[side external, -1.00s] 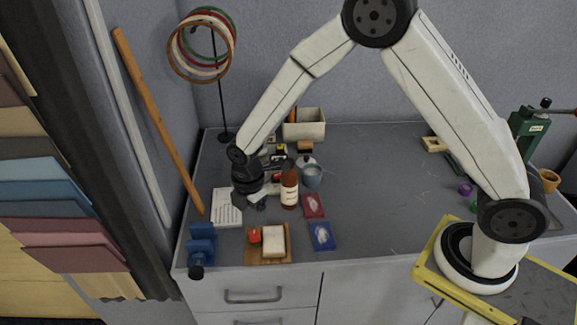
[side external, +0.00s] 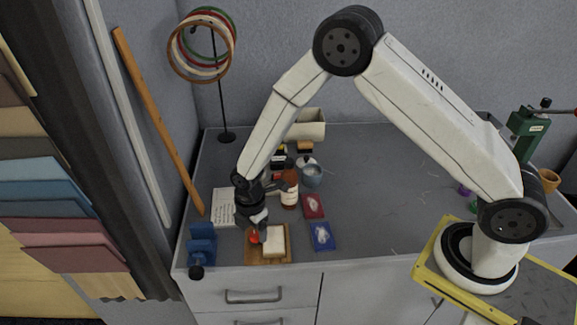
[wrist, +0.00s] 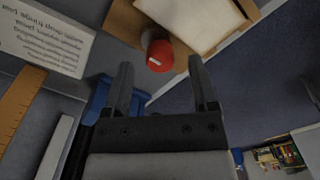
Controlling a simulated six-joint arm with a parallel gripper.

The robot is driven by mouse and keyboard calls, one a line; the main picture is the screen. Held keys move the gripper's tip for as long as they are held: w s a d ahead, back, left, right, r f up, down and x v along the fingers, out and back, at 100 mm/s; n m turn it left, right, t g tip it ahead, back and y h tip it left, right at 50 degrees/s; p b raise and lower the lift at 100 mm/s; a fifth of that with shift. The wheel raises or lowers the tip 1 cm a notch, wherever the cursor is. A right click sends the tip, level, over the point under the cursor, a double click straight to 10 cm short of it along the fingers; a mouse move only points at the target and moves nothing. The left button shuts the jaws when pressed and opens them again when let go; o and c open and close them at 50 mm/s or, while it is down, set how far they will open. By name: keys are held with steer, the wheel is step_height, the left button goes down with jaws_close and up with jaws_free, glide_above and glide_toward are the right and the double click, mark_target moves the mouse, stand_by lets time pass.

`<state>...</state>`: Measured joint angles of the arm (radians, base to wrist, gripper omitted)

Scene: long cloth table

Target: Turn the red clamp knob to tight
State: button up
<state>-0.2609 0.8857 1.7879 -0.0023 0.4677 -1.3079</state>
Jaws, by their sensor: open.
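The red clamp knob (side external: 254,237) is a small round cap at the left of a wooden board (side external: 283,260), beside a pale block (side external: 275,240). In the wrist view the red knob (wrist: 160,56) has a short white mark on it and lies just past the fingertips, between their lines. My gripper (wrist: 161,64) is open, with one finger toward each side of the knob and nothing held. In the side view my gripper (side external: 256,222) is close above and behind the knob and hides part of it. I cannot tell whether it touches the knob.
A blue fixture (side external: 202,238) stands left of the board. A printed sheet (side external: 224,203) lies behind it. The table's front edge is close to the board.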

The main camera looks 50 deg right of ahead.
steer(key=shift+f, duration=0.7)
jaws_close()
